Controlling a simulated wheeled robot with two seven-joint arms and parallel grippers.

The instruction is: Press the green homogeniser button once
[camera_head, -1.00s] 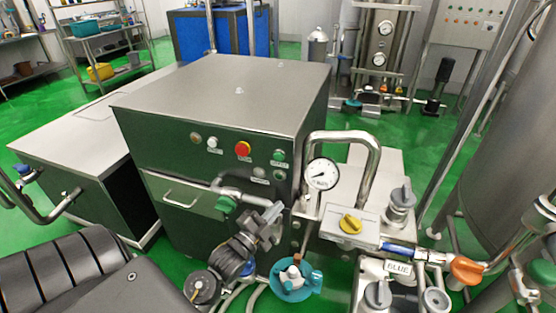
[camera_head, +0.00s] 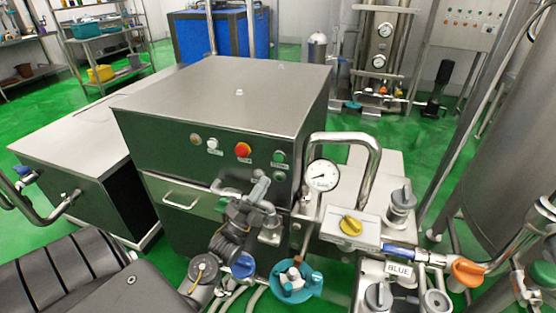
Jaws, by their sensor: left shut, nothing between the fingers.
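The steel homogeniser cabinet (camera_head: 160,150) stands in the middle, with a row of buttons on its dark front panel. A green button (camera_head: 279,157) sits at the right end of the row. A second green button (camera_head: 280,176) sits just below it. Their labels are too small to read. My left gripper (camera_head: 262,182) is shut and empty in front of the panel, below and left of the upper green button. I see no clear contact with either button. The gripper hides a small grey button seen earlier. My right gripper is not in view.
A red button (camera_head: 243,150) and a white button (camera_head: 213,144) lie left of the green ones. A pressure gauge (camera_head: 321,175) and a bent steel pipe (camera_head: 372,165) stand close on the right. A drawer handle (camera_head: 180,203) is lower left.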

